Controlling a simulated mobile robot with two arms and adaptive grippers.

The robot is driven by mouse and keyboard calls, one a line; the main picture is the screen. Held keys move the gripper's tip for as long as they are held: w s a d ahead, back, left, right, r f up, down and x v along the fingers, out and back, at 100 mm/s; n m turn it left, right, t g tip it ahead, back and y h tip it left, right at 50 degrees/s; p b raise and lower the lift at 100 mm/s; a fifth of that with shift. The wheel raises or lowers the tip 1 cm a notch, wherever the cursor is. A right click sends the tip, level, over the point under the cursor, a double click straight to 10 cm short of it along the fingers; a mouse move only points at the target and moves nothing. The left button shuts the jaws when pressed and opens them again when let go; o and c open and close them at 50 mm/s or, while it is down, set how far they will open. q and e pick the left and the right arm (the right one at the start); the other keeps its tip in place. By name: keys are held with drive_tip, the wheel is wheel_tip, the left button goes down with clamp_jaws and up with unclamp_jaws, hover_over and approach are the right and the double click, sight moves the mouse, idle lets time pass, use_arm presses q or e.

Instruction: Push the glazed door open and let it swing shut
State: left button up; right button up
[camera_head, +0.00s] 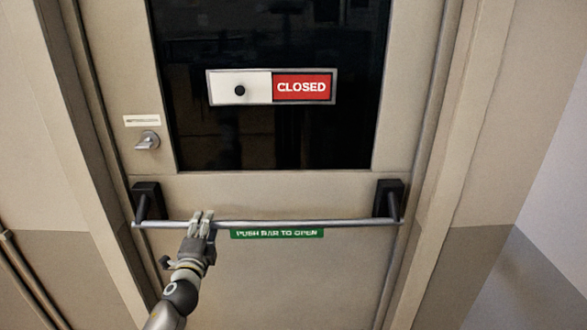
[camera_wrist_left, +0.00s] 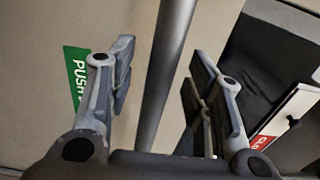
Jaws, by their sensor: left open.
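The glazed door (camera_head: 335,196) fills the head view and looks shut in its frame. Its dark glass pane (camera_head: 240,140) takes up the upper part. A metal push bar (camera_head: 350,223) runs across the door between two black brackets. My left gripper (camera_head: 203,215) is at the bar, left of its middle, with its open fingers overlapping the bar. In the left wrist view the bar (camera_wrist_left: 164,70) passes through the gap between the fingers of my left gripper (camera_wrist_left: 160,58). I cannot tell whether they touch it. My right gripper is not in view.
A red and white CLOSED sign (camera_head: 303,87) hangs on the glass. A green PUSH BAR TO OPEN label (camera_head: 277,233) sits just below the bar. A small lever or knob (camera_head: 147,141) is on the door's left side. Door frame posts and walls flank both sides.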

use_arm(q)
drive_tip(key=shift+w+f, duration=0.1)
drive_tip(key=shift+w+f+b, duration=0.15)
drive_tip(key=shift+w+b, duration=0.15)
drive_tip(key=shift+b, duration=0.15)
drive_tip(key=shift+w+f+b, duration=0.25)
drive_tip(key=shift+w+b, duration=0.4)
drive_tip(key=shift+w, duration=0.05)
drive_tip(key=shift+w+f+b, duration=0.3)
drive_tip(key=shift+w+b, duration=0.3)
drive_tip(key=shift+w, duration=0.05)
drive_tip(key=shift+w+f+b, duration=0.25)
drive_tip(key=shift+w+b, duration=0.4)
drive_tip(key=shift+w, duration=0.15)
